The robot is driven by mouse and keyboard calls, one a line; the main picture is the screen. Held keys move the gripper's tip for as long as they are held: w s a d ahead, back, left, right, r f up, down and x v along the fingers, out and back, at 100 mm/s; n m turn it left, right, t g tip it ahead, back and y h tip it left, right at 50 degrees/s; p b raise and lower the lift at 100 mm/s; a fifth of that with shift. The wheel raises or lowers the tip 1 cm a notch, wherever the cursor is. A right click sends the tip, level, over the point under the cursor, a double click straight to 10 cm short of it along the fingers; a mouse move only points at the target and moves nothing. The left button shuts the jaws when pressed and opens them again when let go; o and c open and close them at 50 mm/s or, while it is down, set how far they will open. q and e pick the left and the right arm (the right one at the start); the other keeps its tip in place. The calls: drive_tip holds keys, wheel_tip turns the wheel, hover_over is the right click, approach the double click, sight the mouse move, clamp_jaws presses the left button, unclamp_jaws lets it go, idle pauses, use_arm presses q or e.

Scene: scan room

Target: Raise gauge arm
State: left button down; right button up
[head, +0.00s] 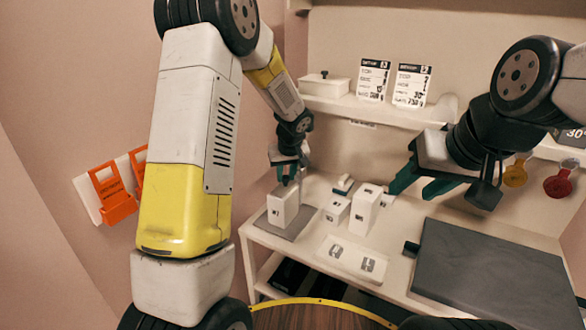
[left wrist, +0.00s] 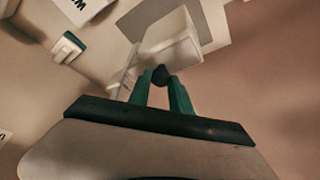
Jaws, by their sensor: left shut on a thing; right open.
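My left gripper (head: 287,176) hangs over the left end of the table, just above a white block (head: 283,208) on a grey plate (head: 301,226). In the left wrist view its green fingers (left wrist: 162,84) are shut on a small dark round knob (left wrist: 161,75), which I take to be part of the gauge arm. A thin pale upright part (left wrist: 127,72) shows beside the fingers. The white block (left wrist: 175,40) lies just beyond the knob; I cannot tell if they touch. Most of the gauge arm is hidden. My right gripper (head: 421,181) is open and empty above the table's middle.
Several white boxes (head: 365,210) stand at mid-table, with a white card (head: 350,259) in front. A large dark slab (head: 490,275) covers the right side. A shelf (head: 375,110) with signs runs behind. Orange holders (head: 113,193) hang on the left wall.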

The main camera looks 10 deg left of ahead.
use_arm(q)
wheel_tip(320, 180, up, 8)
drive_tip(key=shift+r, duration=0.25)
drive_tip(key=shift+w, duration=0.1)
idle(0.4)
drive_tip(key=c, duration=1.3)
unclamp_jaws()
drive_tip(key=shift+r, duration=0.1)
drive_tip(key=shift+o, duration=0.6)
wheel_tip(320, 180, up, 7)
hover_over(286, 178)
drive_tip(key=s+d, duration=0.1)
drive_tip(key=s, duration=0.2)
drive_tip(key=shift+w, duration=0.2)
